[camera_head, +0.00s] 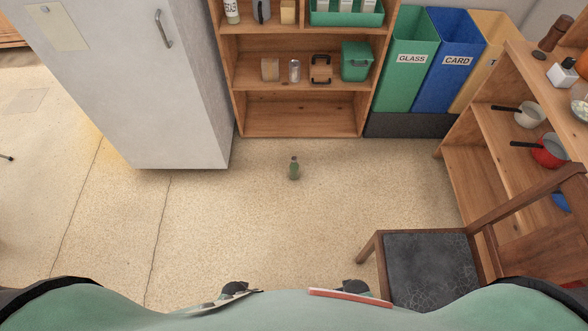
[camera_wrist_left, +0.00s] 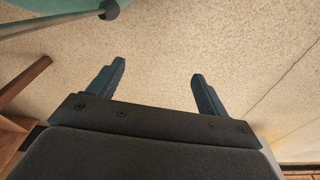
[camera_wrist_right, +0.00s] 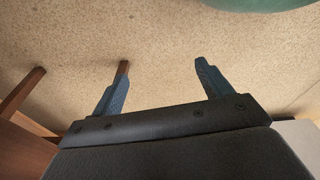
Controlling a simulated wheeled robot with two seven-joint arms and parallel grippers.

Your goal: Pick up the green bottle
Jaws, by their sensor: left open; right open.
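The green bottle (camera_head: 294,169) stands upright on the floor, in front of the wooden shelf, near the middle of the head view. It does not show in either wrist view. My left gripper (camera_wrist_left: 158,70) is open and empty, with bare floor between its fingers. My right gripper (camera_wrist_right: 160,72) is open and empty; a brown wooden leg shows just behind its left finger. Neither gripper can be made out in the head view, and both are apart from the bottle.
A wooden shelf (camera_head: 300,119) and recycling bins (camera_head: 408,72) stand behind the bottle. A white fridge (camera_head: 140,90) is at left. A chair (camera_head: 430,270) with a dark seat and a wooden rack (camera_head: 470,165) with pans are at right. The floor around the bottle is clear.

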